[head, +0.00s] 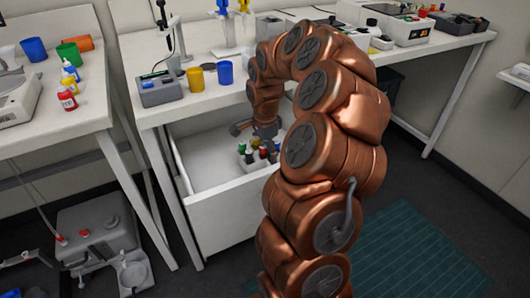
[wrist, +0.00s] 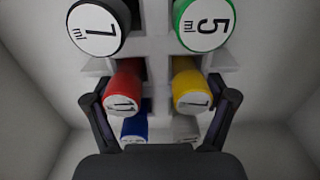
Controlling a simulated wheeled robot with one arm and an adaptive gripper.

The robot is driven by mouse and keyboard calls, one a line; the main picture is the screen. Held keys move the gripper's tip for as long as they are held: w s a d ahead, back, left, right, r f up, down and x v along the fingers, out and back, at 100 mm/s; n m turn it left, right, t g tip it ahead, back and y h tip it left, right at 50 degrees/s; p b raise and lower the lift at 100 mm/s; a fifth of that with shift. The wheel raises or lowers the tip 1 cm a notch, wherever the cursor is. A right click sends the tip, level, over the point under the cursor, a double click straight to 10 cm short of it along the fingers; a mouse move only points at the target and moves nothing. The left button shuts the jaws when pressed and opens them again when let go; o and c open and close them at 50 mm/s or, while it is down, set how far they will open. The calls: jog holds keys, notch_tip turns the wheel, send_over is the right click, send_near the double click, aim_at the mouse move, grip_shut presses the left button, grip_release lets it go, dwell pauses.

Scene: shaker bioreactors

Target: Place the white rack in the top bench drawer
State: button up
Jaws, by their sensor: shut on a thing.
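The white rack (head: 243,159) holds several small bottles with coloured caps. It is inside the open top bench drawer (head: 228,215), toward the right of it. In the wrist view the rack (wrist: 157,48) lies below my gripper (wrist: 160,112), with black, green, red, yellow, blue and pale caps showing. My gripper (head: 262,135) reaches down into the drawer from above. Its two fingers are shut on the rack, one at each side beside the red and yellow caps. My arm hides the drawer's right part. I cannot tell whether the rack touches the drawer floor.
The drawer's left part is bare. The bench (head: 195,108) above it carries a grey device (head: 160,90), an orange cup (head: 195,79) and a blue cup (head: 226,72). A side table (head: 60,120) stands left. A grey pump-like unit (head: 95,232) stands on the floor at lower left.

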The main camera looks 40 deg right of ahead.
jog(key=shift+f, duration=0.25)
jog(key=shift+f, duration=0.1)
jog(key=o, duration=1.1)
jog(key=shift+c, duration=0.2)
notch_tip(320, 180, up, 7)
jog(key=shift+f, duration=0.2)
jog(key=shift+r+p, duration=0.3)
jog(key=shift+r, duration=0.3)
